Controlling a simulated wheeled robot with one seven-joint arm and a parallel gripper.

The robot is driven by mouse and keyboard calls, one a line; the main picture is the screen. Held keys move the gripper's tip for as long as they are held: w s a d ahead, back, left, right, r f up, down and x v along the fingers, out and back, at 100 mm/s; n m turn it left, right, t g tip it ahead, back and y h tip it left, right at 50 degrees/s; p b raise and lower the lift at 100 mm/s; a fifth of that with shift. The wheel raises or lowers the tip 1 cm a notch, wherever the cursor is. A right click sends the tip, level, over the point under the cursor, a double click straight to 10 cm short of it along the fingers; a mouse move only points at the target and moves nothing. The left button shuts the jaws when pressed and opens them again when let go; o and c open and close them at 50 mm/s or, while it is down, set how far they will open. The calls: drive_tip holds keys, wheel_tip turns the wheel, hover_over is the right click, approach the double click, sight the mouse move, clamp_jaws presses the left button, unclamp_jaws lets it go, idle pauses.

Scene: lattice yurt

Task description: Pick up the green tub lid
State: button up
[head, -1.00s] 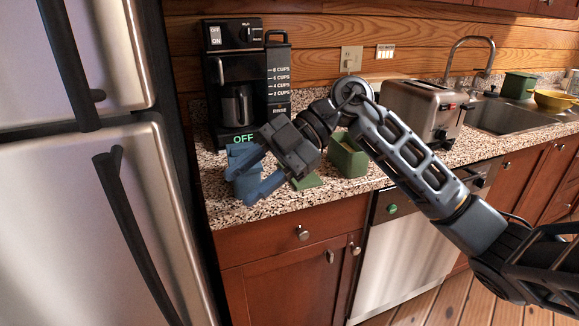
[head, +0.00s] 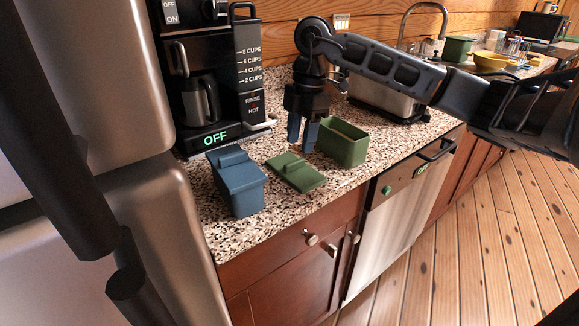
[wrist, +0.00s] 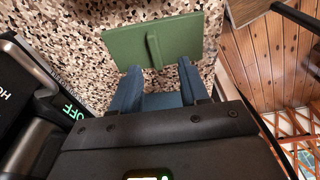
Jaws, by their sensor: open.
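The green tub lid (head: 296,172) lies flat on the speckled counter, with a raised ridge handle on top. It also shows in the wrist view (wrist: 178,42), beyond the fingertips. My gripper (head: 302,138) points down with its blue fingers apart and empty. In the head view it appears above and behind the lid. In the wrist view its fingertips (wrist: 160,78) appear just short of the lid's near edge, with the ridge between their lines. I see no contact with the lid.
A green open tub (head: 345,148) stands right of the lid, close to my gripper. A blue lidded tub (head: 240,190) stands to its left. The coffee maker (head: 205,90) is behind, and a toaster (head: 385,100) is farther right. The counter's front edge is near the lid.

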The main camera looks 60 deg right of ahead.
sight(295, 161)
drive_tip(key=shift+w+a+f+p, duration=0.1)
drive_tip(key=shift+w+f+p, duration=0.05)
drive_tip(key=shift+f, duration=0.75)
drive_tip(key=shift+w+a+f+p, duration=0.1)
drive_tip(key=shift+w+f+p, duration=0.1)
drive_tip(key=shift+f, duration=0.7)
drive_tip(key=shift+w+a+f+p, duration=0.1)
drive_tip(key=shift+w+f+p, duration=0.05)
drive_tip(key=shift+f, duration=0.75)
drive_tip(key=shift+c, duration=0.4)
clamp_jaws()
